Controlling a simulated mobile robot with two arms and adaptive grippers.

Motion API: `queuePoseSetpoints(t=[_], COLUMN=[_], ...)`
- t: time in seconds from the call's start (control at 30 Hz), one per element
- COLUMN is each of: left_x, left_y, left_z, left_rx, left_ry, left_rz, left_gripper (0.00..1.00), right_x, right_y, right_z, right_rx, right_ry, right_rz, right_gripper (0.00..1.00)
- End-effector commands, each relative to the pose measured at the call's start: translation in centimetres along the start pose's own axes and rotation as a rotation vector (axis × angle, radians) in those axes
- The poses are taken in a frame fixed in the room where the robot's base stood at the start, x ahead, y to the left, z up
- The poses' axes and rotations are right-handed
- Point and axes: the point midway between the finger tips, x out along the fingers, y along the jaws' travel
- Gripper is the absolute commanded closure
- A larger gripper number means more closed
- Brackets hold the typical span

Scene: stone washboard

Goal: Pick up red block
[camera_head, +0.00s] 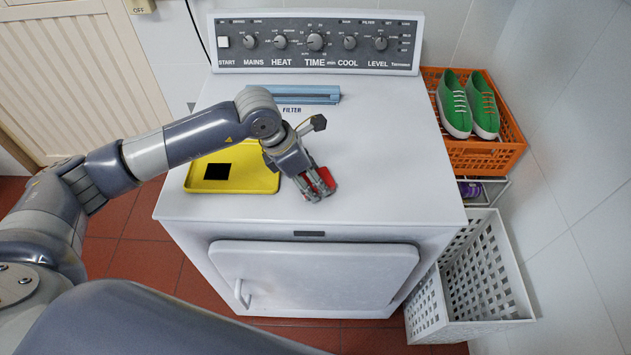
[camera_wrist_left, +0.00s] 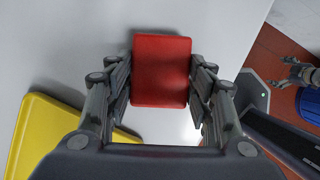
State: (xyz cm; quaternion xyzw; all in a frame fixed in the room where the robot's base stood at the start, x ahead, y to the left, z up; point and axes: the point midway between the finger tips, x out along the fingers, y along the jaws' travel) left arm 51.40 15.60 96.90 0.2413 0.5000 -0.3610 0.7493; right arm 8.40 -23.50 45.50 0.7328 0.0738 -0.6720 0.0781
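The red block (camera_wrist_left: 161,70) is a flat, square-faced piece between the two fingers of my left gripper (camera_wrist_left: 160,85) in the left wrist view. The fingers meet its left and right sides, and the gripper looks shut on it. In the head view the red block (camera_head: 325,176) shows partly between the fingers of my left gripper (camera_head: 318,189), over the white machine top. Whether the block is clear of the surface cannot be told. What looks like my right gripper (camera_wrist_left: 294,73) shows small at the right of the wrist view, away from the block, its opening unclear.
A yellow tray (camera_head: 262,180) with a black square lies left of the gripper on the machine top (camera_head: 385,150). A blue filter piece (camera_head: 308,93) lies behind. Green shoes (camera_head: 455,108) sit in an orange crate (camera_head: 470,157) at right. A white basket (camera_head: 475,275) stands beside the machine.

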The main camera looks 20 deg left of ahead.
Motion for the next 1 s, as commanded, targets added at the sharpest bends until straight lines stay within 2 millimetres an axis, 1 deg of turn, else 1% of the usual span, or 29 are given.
queuePoseSetpoints(t=[0.13,0.17,0.47,0.57,0.67,0.7,0.87,1.0], left_x=[0.0,0.0,-0.3,-1.0,-2.2,-3.0,-3.7,-4.5], left_y=[0.0,0.0,0.1,0.1,0.1,0.1,-2.9,-6.0], left_z=[0.0,0.0,0.2,0.5,1.1,1.4,0.0,-1.2], left_rx=[0.000,0.000,0.000,0.001,0.001,0.003,0.005,0.005], left_ry=[0.001,0.001,-0.002,-0.003,-0.005,-0.006,0.000,-0.001], left_rz=[0.000,0.000,0.001,0.002,0.003,0.005,-0.001,0.000], left_gripper=[0.74,0.78,0.78,0.78,0.78,0.78,0.78,0.78], right_x=[0.0,0.0,0.3,0.9,1.8,2.2,3.3,4.6], right_y=[0.0,0.0,0.0,0.0,0.0,0.0,0.0,0.0], right_z=[0.0,0.0,-0.1,-0.1,-0.1,-0.1,-0.1,-0.1], right_rx=[0.000,0.000,0.000,0.000,0.000,0.000,0.000,0.000], right_ry=[0.000,0.000,0.002,0.004,0.005,0.006,0.007,0.008], right_rz=[0.000,0.000,0.000,0.001,0.001,0.001,0.001,0.001], right_gripper=[0.09,0.09,0.09,0.09,0.09,0.09,0.09,0.09])
